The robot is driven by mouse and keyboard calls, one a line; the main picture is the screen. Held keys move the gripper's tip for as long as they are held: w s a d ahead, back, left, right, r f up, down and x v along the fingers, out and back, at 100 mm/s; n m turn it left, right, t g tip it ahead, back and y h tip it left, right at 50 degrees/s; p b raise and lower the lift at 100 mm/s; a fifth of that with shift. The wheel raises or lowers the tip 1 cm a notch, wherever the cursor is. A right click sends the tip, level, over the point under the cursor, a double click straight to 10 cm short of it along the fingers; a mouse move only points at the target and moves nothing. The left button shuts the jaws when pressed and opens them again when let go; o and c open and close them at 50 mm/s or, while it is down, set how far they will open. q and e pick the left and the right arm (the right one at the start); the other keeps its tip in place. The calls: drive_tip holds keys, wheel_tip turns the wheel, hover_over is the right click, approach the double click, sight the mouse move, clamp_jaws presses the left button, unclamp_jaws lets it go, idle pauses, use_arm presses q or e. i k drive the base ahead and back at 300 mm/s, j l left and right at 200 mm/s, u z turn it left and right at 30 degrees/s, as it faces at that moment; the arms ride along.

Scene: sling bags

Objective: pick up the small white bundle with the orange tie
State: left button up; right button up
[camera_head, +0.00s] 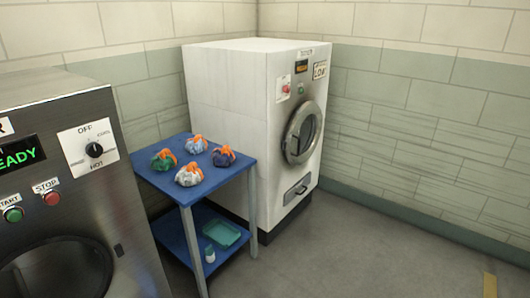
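A small white bundle (186,179) with an orange tie sits on the blue table, at the front of a group of bundles. A green bundle (160,165) with orange on it is behind it to the left. A pale blue bundle (191,148) with an orange top is at the back. A dark blue-purple bundle (218,161) with orange is to the right. The bundles stand close together but apart. Neither of my grippers shows in the head view.
The blue table (216,179) has a lower shelf with a teal tray (234,228) and a small white-and-green bottle (210,254). A steel machine (110,205) stands left, a white machine (222,95) behind right. Grey floor (370,250) is clear at right.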

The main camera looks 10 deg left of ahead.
sight(190, 174)
drive_tip(key=i+z, duration=0.4)
drive_tip(key=i, duration=0.65)
